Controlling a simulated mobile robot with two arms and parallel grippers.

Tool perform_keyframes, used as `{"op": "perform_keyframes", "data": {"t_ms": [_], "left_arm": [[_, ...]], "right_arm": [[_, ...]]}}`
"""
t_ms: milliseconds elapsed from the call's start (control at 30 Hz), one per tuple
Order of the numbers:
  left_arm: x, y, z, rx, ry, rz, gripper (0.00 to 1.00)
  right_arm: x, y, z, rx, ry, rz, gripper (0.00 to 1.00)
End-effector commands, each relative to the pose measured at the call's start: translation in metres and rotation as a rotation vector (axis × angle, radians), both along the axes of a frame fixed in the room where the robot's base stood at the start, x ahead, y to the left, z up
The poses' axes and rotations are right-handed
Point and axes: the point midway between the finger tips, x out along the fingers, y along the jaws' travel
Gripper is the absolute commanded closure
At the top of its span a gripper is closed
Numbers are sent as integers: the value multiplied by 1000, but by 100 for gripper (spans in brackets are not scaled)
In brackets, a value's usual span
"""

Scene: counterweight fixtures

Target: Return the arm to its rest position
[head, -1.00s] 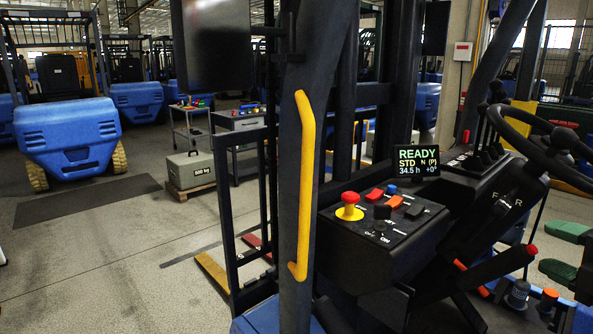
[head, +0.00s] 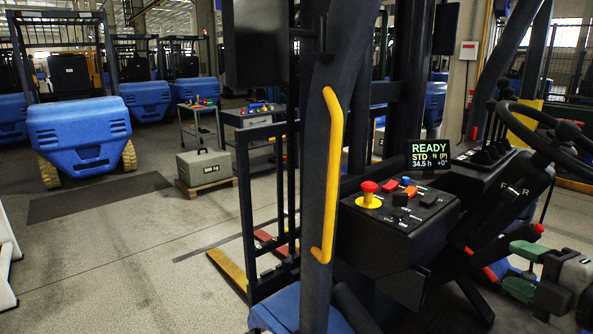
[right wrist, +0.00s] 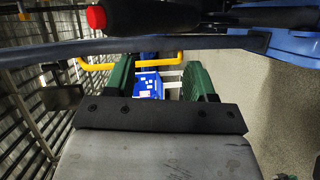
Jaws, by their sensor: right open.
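My right gripper (head: 517,268) is at the lower right of the head view, with two green fingers apart and nothing between them. It is below the steering wheel (head: 540,125), beside the truck's black console. In the right wrist view the same gripper (right wrist: 158,85) shows both green fingers spread, with a blue object (right wrist: 149,84) and a yellow bar (right wrist: 100,66) beyond them. A red-tipped dark lever (head: 507,250) is close to the fingers in the head view; I cannot tell whether they touch. My left gripper is not in view.
The control panel (head: 425,225) carries a red stop button (head: 369,187) and a READY display (head: 428,155). A yellow grab handle (head: 333,180) runs down the pillar. A grey 500 kg weight (head: 206,167) sits on a pallet. Open floor lies at left.

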Motion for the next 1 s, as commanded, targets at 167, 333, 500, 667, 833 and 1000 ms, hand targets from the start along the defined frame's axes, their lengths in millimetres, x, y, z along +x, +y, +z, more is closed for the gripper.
{"op": "perform_keyframes", "data": {"t_ms": [167,333,500,667,833,1000], "left_arm": [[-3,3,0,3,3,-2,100],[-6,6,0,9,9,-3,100],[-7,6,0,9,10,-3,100],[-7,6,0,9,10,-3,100],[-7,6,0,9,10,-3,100],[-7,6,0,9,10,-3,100]], "right_arm": [[8,29,-33,86,48,-2,45],[9,67,-81,230,131,-47,45],[-4,100,-137,422,267,-170,45],[-30,118,-189,594,427,-346,45],[-75,126,-243,753,637,-590,45],[-128,129,-286,859,842,-833,45]]}}
